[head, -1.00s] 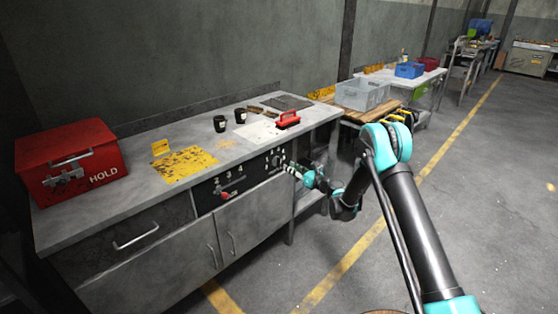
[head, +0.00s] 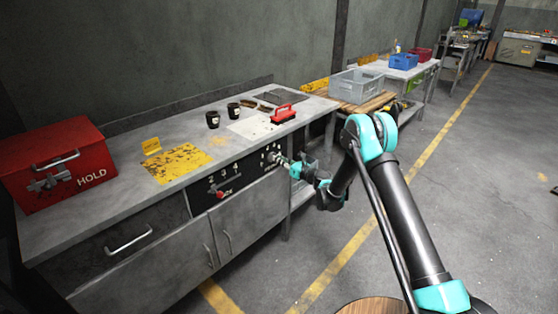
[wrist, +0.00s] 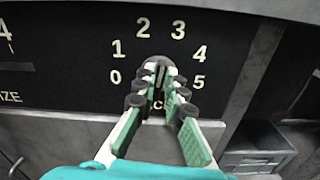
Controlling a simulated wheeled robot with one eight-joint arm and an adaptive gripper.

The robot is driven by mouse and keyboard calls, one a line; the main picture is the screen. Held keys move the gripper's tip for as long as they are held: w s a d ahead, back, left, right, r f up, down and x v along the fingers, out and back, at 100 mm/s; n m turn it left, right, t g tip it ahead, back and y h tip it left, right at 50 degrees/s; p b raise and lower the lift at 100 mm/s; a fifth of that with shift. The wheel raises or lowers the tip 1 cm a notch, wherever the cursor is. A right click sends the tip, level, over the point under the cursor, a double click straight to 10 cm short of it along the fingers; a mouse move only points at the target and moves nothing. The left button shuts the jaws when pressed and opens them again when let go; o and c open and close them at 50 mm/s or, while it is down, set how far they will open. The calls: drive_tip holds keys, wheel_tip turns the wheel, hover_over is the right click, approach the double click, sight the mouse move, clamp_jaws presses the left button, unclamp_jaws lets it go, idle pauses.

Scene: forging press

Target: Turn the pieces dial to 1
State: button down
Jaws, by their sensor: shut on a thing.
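The pieces dial (head: 272,157) is on the black front panel of the bench. In the wrist view its round dark knob (wrist: 158,62) sits below an arc of white numbers 0 to 5. My gripper (wrist: 160,82) is shut on the knob, one finger on each side. The fingers cover most of the knob and much of the label below it. I cannot tell which number the knob points to. In the head view my gripper (head: 279,160) reaches the panel from the right.
A second dial with a red knob (head: 220,194) is to the left on the same panel. A red HOLD box (head: 60,166), two dark cups and a red-handled brush (head: 283,114) are on the bench top. Cupboard doors are below. The floor to the right is open.

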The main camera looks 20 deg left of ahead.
drive_tip(key=shift+n, duration=0.4)
drive_tip(key=shift+s+a+f+n, duration=0.1)
drive_tip(key=shift+s+n, duration=0.1)
drive_tip(key=shift+n, duration=1.9)
drive_tip(key=shift+s+a+f+n, duration=0.1)
drive_tip(key=shift+s+n, duration=0.1)
drive_tip(key=shift+n, duration=1.9)
drive_tip(key=shift+s+f+n, duration=0.1)
drive_tip(key=shift+s+n, duration=0.1)
drive_tip(key=shift+n, duration=1.9)
drive_tip(key=c, duration=1.6)
unclamp_jaws()
